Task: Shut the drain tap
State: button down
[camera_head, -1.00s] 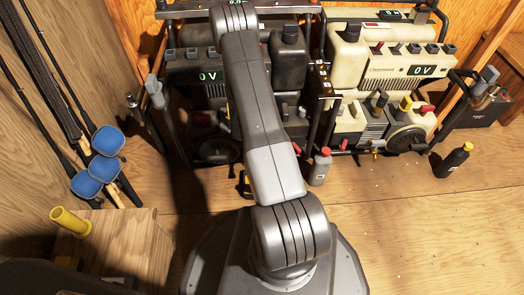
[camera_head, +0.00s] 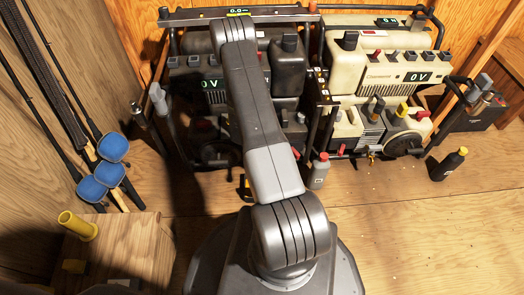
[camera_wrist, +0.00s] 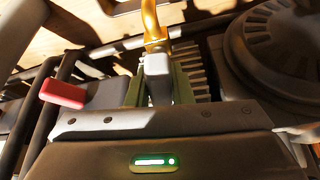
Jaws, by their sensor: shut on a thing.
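The drain tap shows in the wrist view as a bent brass spout (camera_wrist: 152,22) with a small grey handle (camera_wrist: 157,66) below it. My gripper (camera_wrist: 158,84) has its two greenish fingers on either side of this handle and is shut on it. The fingers partly cover the handle's lower end. In the head view my arm hides the gripper and this tap, in front of the dark machine (camera_head: 202,62) on the left. A similar brass tap (camera_head: 372,155) shows low on the cream machine (camera_head: 400,68) at the right.
A red lever (camera_wrist: 62,95) is left of my gripper, and a dark round cover (camera_wrist: 285,45) is close on its right. A grey bottle with a red cap (camera_head: 319,173) and a black bottle (camera_head: 448,165) stand on the floor. A wooden block (camera_head: 125,250) is at the lower left.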

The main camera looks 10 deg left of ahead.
jog(key=shift+r+m+h+p, duration=0.15)
jog(key=shift+m+h+p, duration=0.2)
jog(key=shift+m+p, duration=1)
jog(key=shift+r+m+h+p, duration=0.15)
jog(key=shift+m+h+p, duration=0.2)
jog(key=shift+p, duration=1.95)
jog(key=m+p, duration=0.1)
jog(key=m, duration=0.1)
jog(key=shift+f+m+g+h+p, duration=0.25)
jog(key=shift+m+g+h+p, duration=0.05)
jog(key=shift+h+p, duration=0.1)
jog(key=m+g+h+b, duration=0.1)
jog(key=m, duration=0.3)
jog(key=shift+f, duration=0.15)
jog(key=shift+m+g+h+b, duration=0.6)
jog(key=shift+m+b, duration=0.2)
jog(key=shift+m, duration=1.2)
jog(key=c, duration=1.3)
grip_release()
jog(key=shift+r, duration=0.2)
